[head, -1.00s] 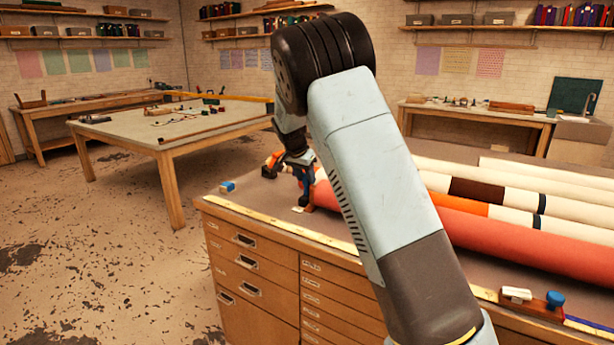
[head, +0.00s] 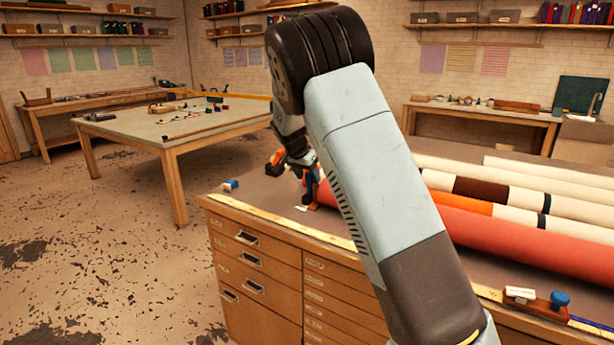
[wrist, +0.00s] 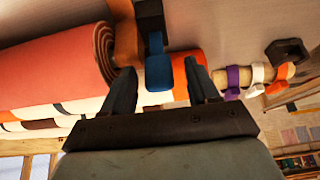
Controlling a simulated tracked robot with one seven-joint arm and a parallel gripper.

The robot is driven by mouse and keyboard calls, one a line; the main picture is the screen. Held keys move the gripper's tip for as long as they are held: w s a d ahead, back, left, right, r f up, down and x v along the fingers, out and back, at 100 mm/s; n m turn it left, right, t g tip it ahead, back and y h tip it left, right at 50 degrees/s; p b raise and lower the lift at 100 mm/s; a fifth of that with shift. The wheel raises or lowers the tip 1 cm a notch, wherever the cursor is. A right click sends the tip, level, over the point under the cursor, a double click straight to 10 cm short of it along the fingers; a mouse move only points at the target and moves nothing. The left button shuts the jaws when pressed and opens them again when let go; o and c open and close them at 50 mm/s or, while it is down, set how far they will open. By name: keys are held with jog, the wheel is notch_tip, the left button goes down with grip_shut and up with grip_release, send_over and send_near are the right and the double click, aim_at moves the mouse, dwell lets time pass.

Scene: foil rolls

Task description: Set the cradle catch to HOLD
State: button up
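The cradle catch looks like a blue lever (wrist: 158,72) on a dark post, beside the brown cradle (wrist: 127,40) at the near end of the red roll (wrist: 60,70). In the wrist view my gripper (wrist: 163,85) is open, with one finger on each side of the blue lever and gaps showing between. In the head view my gripper (head: 306,172) is at the cradle by the left end of the red roll (head: 490,236), partly hidden by my arm. I cannot read any HOLD mark.
Several pale rolls (head: 560,192) lie behind the red one on the drawer cabinet (head: 255,275). A small blue and white item (head: 230,185) lies near the cabinet's left corner. A blue knob (head: 560,299) sits front right.

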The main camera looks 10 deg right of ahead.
jog(key=shift+r, duration=0.1)
jog(key=v, duration=1.3)
jog(key=shift+s+r, duration=0.15)
jog(key=shift+r, duration=0.05)
jog(key=shift+a, duration=0.15)
